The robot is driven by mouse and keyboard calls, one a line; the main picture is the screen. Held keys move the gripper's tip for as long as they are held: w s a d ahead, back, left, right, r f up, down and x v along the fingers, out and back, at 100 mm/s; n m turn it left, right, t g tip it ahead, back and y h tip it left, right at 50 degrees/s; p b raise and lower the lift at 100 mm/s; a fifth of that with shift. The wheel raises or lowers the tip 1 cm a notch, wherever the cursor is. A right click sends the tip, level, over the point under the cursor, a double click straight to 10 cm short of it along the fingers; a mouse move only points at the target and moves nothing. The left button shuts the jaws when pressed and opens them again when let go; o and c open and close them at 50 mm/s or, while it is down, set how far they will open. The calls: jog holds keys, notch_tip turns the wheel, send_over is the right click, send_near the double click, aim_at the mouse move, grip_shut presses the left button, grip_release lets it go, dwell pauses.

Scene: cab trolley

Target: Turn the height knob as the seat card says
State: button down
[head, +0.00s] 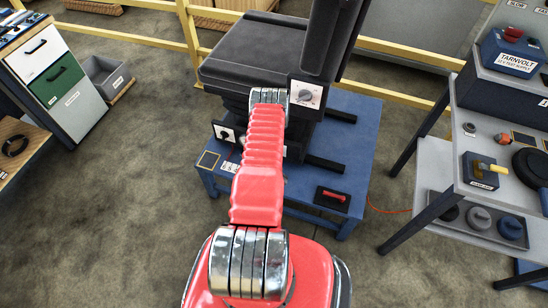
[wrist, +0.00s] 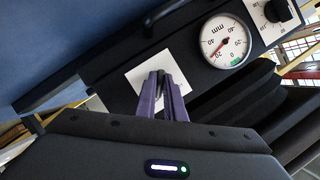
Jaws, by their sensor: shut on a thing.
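The black seat (head: 252,52) stands on a blue platform. In the wrist view my gripper (wrist: 163,78) has its purple fingers close together over a white plate (wrist: 143,84). It is shut on a knob there, which the fingers hide. A round mm gauge (wrist: 227,42) is right of the plate. Its red needle points to the lower left, near a 20 mark. A black knob on a white plate (wrist: 278,10) is further right. The head view shows a knob plate (head: 306,95) right of my arm and another (head: 224,135) left of it. My gripper is hidden there. I cannot make out readable seat card text.
The blue platform (head: 355,150) carries a black block with a red handle (head: 332,196). A grey workbench (head: 435,180) with devices stands right. A drawer cabinet (head: 60,85) and grey bin (head: 105,75) are left. Yellow rails (head: 140,37) run behind. Floor at front left is clear.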

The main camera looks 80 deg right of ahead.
jog(key=shift+d+m+t, duration=0.15)
jog(key=shift+m+t, duration=0.15)
jog(key=shift+m, duration=0.1)
jog(key=shift+s+r, duration=0.1)
jog(key=c, duration=1.8)
grip_release()
jog(key=shift+c, duration=0.2)
jog(key=v, duration=1.3)
jog(key=shift+a, duration=0.5)
